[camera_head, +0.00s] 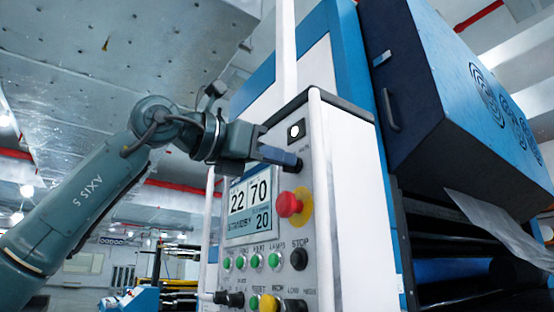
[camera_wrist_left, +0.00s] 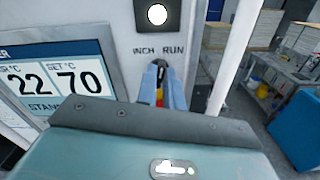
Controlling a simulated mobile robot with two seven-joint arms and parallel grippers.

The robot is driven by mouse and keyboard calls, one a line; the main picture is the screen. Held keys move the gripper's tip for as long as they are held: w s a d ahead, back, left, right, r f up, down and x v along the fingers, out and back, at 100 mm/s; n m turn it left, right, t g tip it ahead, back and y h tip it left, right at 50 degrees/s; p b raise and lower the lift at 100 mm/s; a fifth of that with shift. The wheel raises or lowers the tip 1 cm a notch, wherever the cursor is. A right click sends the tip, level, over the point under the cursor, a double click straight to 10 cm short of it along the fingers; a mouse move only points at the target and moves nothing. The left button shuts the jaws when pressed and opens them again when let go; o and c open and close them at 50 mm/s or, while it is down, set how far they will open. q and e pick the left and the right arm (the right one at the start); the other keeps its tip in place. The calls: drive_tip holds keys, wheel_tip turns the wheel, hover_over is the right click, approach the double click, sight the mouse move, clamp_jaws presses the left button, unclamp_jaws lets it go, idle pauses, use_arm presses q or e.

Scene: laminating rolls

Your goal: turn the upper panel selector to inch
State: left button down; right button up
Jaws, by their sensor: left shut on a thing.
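The control panel (camera_head: 315,190) stands upright on the machine's front. In the left wrist view the upper panel selector (camera_wrist_left: 160,64) sits just below the labels INCH and RUN, under a white lamp (camera_wrist_left: 157,14). My left gripper (camera_head: 291,162) reaches the panel's upper part from the left, and its fingers are shut around the selector. The two fingers also show in the left wrist view (camera_wrist_left: 162,84), one on each side of the knob. They hide most of the knob, so I cannot tell which label it points to. My right gripper is out of view.
Below the fingers is a red emergency stop button (camera_head: 289,204) on a yellow ring. A display (camera_head: 249,207) reading 22 and 70 is to its left. Several green buttons, a black STOP button (camera_head: 299,259) and more controls sit lower. A blue machine housing (camera_head: 450,90) rises at the right.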

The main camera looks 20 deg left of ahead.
use_arm(q)
drive_tip(key=shift+w+a+n+b, duration=0.1)
drive_tip(key=shift+n+b, duration=0.35)
drive_tip(key=shift+n, duration=1.7)
drive_tip(key=shift+a+n+b, duration=0.1)
drive_tip(key=shift+n+b, duration=0.3)
drive_tip(key=shift+n, duration=1.75)
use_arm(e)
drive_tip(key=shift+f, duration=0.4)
use_arm(q)
drive_tip(key=shift+r, duration=0.1)
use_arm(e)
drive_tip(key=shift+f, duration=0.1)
use_arm(q)
drive_tip(key=c, duration=1.5)
unclamp_jaws()
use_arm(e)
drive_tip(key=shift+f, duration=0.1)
use_arm(q)
drive_tip(key=b+v, duration=0.2)
drive_tip(key=v, duration=1.1)
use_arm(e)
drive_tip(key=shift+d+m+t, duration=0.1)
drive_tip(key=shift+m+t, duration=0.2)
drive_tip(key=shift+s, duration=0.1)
